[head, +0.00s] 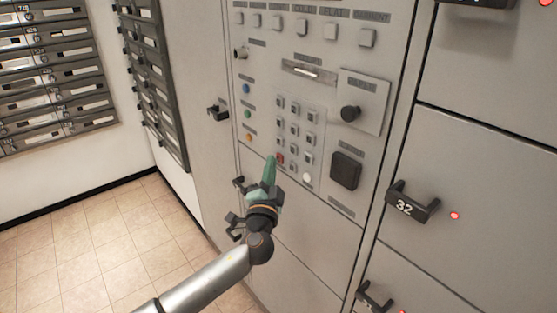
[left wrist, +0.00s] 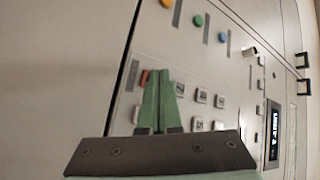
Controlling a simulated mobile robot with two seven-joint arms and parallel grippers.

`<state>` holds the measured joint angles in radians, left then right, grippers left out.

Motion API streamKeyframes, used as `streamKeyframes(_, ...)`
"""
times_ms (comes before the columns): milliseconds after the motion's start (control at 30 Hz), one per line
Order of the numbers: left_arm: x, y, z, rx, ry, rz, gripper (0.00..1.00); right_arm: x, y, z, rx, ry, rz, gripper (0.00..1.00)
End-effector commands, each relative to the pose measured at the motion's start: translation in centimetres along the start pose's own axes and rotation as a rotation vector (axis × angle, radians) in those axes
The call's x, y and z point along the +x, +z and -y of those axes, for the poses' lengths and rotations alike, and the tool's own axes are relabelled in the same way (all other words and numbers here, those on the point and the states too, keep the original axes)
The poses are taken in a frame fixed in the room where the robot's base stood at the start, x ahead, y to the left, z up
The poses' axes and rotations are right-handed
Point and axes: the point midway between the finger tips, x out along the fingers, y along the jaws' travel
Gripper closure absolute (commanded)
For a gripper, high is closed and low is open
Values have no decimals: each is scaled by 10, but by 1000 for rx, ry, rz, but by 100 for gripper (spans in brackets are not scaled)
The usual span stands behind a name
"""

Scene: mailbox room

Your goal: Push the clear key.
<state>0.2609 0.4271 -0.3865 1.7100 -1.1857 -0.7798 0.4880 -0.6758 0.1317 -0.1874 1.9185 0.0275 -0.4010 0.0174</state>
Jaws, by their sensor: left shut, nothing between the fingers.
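A grey wall panel holds a keypad (head: 294,131) of small square keys in rows. A red key (head: 279,158) sits at its lower left and a white round key (head: 307,177) at its lower right. Their labels are too small to read, so I cannot tell which is the clear key by print. My left gripper (head: 269,158) is shut and empty, its green fingertips right beside the red key. In the left wrist view the shut fingers (left wrist: 159,82) lie next to the red key (left wrist: 145,78), partly covering the keypad. I cannot tell whether they touch. My right gripper is out of view.
Blue, green and orange buttons (head: 248,114) are left of the keypad. Handle 32 (head: 411,202) sticks out of a locker door. Open tiled floor (head: 110,235) lies at left.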

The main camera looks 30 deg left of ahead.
Motion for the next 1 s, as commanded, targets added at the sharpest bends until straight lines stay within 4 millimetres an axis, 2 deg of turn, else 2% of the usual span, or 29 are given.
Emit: streamKeyframes(1000,6,-4,-4,0,0,-1,100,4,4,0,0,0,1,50)
